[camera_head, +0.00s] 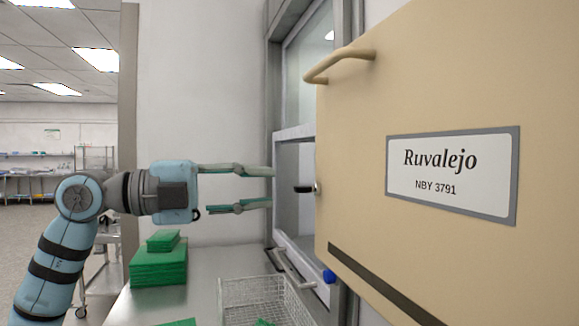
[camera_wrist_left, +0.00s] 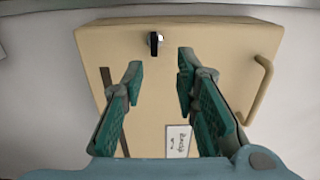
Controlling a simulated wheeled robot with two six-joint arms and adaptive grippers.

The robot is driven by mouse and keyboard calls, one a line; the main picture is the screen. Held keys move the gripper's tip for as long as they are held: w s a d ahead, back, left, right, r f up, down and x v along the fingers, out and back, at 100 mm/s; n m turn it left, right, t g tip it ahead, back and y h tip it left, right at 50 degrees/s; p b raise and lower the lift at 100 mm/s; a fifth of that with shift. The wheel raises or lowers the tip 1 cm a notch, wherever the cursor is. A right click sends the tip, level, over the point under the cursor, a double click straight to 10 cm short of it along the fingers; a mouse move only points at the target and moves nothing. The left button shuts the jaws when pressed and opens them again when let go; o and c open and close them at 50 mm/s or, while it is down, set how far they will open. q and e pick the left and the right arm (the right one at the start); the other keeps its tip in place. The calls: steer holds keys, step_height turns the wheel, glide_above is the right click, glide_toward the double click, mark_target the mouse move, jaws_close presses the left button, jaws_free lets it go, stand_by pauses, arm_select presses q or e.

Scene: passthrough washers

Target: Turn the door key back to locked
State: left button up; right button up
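The door key (camera_head: 304,188) has a black grip and sticks out to the left from a silver lock on the beige cabinet (camera_head: 450,75). In the left wrist view the key (camera_wrist_left: 154,44) is near the cabinet's far edge, its black grip upright in the picture beside the bright lock. My left gripper (camera_head: 271,187) is open and empty, level with the key and pointing at it, with a gap between. In the left wrist view the open fingers (camera_wrist_left: 160,64) stand on either side below the key, not touching it. My right gripper is not in view.
The cabinet carries a bar handle (camera_head: 338,62), a label reading "Ruvalejo NBY 3791" (camera_head: 452,173) and a dark strip (camera_head: 380,285). Below are a wire basket (camera_head: 262,298), stacked green cloths (camera_head: 158,267) and a steel counter (camera_head: 212,268). A framed window (camera_head: 308,75) stands behind.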

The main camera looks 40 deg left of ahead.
mark_target(296, 189)
arm_select(q)
steer(key=p+x, duration=0.1)
steer(key=x, duration=0.1)
steer(key=p+x, duration=0.1)
steer(key=x, duration=0.1)
steer(key=a+p+x, duration=0.1)
steer(key=x, duration=0.1)
steer(key=shift+w+d+f+p, duration=0.25)
steer(key=shift+w+p, duration=0.15)
steer(key=shift+w, duration=0.3)
steer(key=shift+s, duration=0.45)
steer(key=shift+w+f, duration=0.1)
steer(key=shift+w, duration=0.1)
jaws_close()
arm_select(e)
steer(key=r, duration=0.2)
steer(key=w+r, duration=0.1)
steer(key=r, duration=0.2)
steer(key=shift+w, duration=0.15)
